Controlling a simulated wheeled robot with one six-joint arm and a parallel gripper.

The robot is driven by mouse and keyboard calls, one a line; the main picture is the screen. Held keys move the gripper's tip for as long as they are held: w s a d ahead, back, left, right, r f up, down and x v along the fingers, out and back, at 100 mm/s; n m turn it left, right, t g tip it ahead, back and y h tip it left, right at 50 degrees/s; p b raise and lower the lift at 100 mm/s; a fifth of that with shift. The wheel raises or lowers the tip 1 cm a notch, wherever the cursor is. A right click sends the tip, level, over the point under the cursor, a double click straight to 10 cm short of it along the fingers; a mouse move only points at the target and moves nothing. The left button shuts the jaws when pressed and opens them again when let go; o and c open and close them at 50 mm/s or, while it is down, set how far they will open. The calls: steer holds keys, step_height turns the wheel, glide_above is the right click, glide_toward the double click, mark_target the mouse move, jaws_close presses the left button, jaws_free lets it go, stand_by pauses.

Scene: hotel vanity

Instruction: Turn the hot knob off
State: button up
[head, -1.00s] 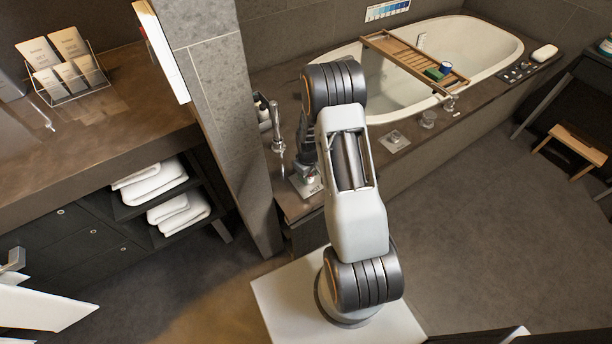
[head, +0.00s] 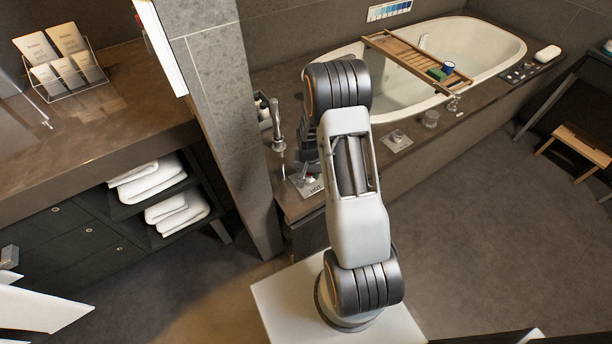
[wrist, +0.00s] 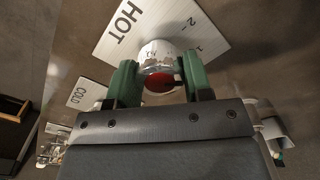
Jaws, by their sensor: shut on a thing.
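The hot knob (wrist: 157,55) is a pale, round, worn knob with a red face. It stands on a white plate (wrist: 108,42) marked HOT, with the numbers 1 and 2 on its right part. My gripper (wrist: 158,77) has green fingers, one on each side of the knob, and is shut on it. In the head view the HOT plate (head: 312,188) shows below my arm, while the knob and fingertips are mostly hidden or too small to make out. A second plate marked COLD (wrist: 88,94) lies to the left in the wrist view.
A chrome spout (head: 277,130) stands left of my arm beside a tiled pillar (head: 215,100). The bathtub (head: 490,45) with a wooden tray (head: 405,55) is behind. A small plate with a fitting (head: 397,141) sits on the ledge to the right.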

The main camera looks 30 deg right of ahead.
steer(key=m, duration=0.4)
steer(key=shift+s+a+f+m+b, duration=0.1)
steer(key=shift+s+f+m+b, duration=0.15)
steer(key=shift+m+b, duration=0.1)
steer(key=shift+r+m, duration=0.1)
steer(key=shift+m, duration=1.45)
steer(key=o, duration=0.9)
steer(key=shift+r, duration=0.1)
steer(key=shift+w, duration=0.1)
